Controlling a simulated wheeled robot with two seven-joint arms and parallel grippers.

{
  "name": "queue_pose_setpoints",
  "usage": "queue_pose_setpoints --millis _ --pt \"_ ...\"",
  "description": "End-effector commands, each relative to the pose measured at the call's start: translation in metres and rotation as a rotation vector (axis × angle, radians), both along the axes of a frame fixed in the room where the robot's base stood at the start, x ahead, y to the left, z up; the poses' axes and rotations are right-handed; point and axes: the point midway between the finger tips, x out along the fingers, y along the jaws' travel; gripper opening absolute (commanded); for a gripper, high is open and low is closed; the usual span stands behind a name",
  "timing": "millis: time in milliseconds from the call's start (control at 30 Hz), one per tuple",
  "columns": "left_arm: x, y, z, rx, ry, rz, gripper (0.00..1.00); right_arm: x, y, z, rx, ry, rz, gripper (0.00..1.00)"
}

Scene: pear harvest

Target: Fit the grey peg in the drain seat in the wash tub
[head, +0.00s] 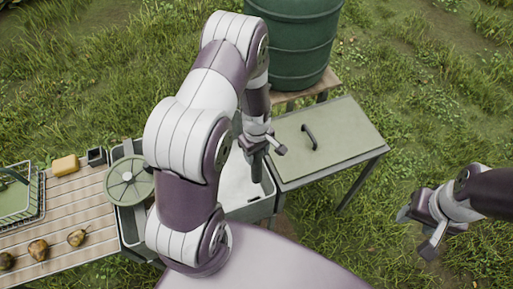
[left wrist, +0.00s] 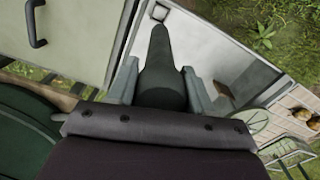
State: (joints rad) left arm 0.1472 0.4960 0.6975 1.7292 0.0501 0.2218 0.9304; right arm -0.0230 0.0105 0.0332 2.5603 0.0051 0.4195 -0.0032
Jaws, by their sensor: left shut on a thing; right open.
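My left gripper (head: 258,147) is shut on the grey peg (head: 257,168), which hangs narrow end down over the wash tub (head: 262,206). In the left wrist view the dark, tapered peg (left wrist: 163,75) sits between the two fingers. The gap between tip and seat cannot be judged. The seat is not visible in the head view, where my arm hides part of the tub. My right gripper (head: 422,225) is open and empty, over grass at the right.
A green barrel (head: 293,45) stands behind. At left are a round green wheel (head: 130,181), a yellow block (head: 66,165), a basket (head: 14,198) and several pears (head: 38,249) on slats.

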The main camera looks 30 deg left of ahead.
Motion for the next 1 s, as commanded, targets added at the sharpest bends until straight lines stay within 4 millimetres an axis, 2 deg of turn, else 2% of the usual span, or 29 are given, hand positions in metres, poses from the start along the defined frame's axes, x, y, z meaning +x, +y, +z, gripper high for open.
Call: queue_pose_setpoints --millis 33,1000 --pt "0.000 0.000 -0.015 0.000 -0.001 0.000 0.00 0.000 0.000 -0.014 0.000 0.000 0.000 0.51" --pt "0.001 0.000 -0.146 0.000 0.000 -0.001 0.00 0.001 0.000 -0.111 0.000 0.000 0.000 0.51"
